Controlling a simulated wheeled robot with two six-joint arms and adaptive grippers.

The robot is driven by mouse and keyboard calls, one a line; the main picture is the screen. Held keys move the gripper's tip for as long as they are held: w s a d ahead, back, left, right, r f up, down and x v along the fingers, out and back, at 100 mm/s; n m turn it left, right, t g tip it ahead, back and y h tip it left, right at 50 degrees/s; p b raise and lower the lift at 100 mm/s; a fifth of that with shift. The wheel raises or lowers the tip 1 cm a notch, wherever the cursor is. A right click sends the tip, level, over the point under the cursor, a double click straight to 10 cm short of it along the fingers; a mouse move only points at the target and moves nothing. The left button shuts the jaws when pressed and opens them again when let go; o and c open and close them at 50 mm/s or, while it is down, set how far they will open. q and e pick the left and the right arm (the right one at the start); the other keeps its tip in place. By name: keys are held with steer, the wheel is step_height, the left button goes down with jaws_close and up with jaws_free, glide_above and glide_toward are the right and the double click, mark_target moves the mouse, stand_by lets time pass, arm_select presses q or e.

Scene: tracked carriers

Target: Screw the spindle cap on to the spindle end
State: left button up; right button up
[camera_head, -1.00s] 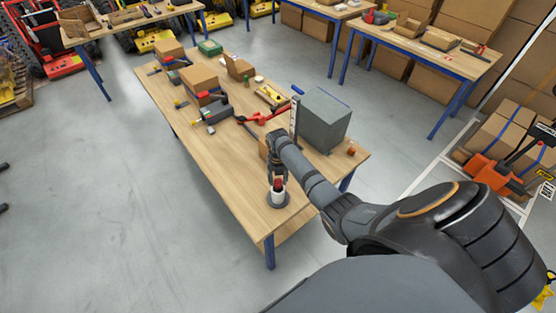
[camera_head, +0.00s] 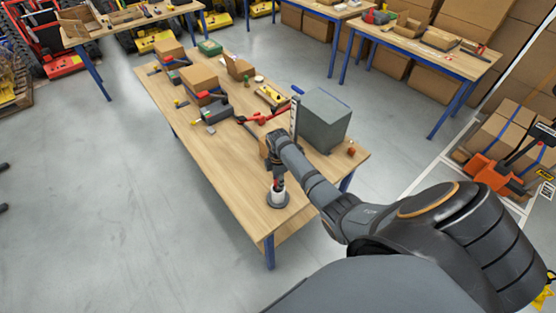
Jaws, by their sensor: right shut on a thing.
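The spindle (camera_head: 278,198) is a short pale upright cylinder on a round dark base near the front corner of the wooden workbench (camera_head: 240,190). My right gripper (camera_head: 278,184) points down directly over the spindle's top and is shut on the small red spindle cap. The fingers hide nearly all of the cap, so I cannot tell how it sits on the spindle end. My left gripper is not in view.
A large grey box (camera_head: 322,122) stands behind my right arm on the bench. A small red-brown item (camera_head: 351,151) lies at its right edge. Cardboard boxes (camera_head: 199,79) and tools fill the far half. The bench left of the spindle is clear.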

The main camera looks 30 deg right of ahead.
steer(key=m, duration=0.3)
steer(key=shift+m, duration=0.4)
steer(key=o, duration=1.1)
steer(key=shift+r, duration=0.2)
step_height(320, 180, up, 12)
steer(key=shift+f, duration=0.15)
